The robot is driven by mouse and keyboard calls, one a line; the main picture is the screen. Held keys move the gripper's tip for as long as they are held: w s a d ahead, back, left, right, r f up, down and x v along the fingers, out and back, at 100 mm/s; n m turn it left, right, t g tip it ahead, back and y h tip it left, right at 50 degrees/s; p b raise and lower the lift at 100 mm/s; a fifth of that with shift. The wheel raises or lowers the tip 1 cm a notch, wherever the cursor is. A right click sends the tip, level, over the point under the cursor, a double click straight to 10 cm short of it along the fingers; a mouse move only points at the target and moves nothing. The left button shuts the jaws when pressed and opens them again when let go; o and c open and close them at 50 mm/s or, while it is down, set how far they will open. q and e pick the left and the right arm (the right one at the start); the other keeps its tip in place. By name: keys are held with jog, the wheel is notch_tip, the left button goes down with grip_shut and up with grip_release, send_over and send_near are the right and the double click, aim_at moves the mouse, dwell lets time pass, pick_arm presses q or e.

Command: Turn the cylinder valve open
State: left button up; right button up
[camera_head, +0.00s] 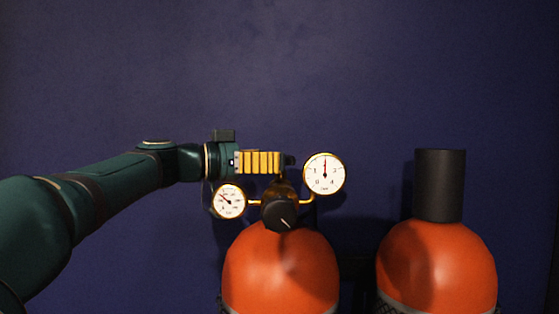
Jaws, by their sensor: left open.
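An orange gas cylinder (280,268) stands upright in the lower middle of the head view. On its top is a brass regulator with a black round knob (280,215) facing me, a small gauge (229,201) on the left and a larger gauge (324,173) on the right. My left gripper (287,161) comes in from the left at the height of the larger gauge, over the top of the regulator. It is open; its fingertips are small and dark here, and contact with the valve cannot be told. The valve's handle is not clearly visible behind the gripper. My right gripper is not in view.
A second orange cylinder (437,262) with a black cap (439,185) stands to the right, with a narrow dark gap between the two. A plain dark blue wall (400,70) is behind. The space above the cylinders is clear.

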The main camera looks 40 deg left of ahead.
pick_arm(q)
jog(key=v, duration=0.9)
jog(key=shift+s, duration=0.15)
jog(key=shift+a, duration=0.1)
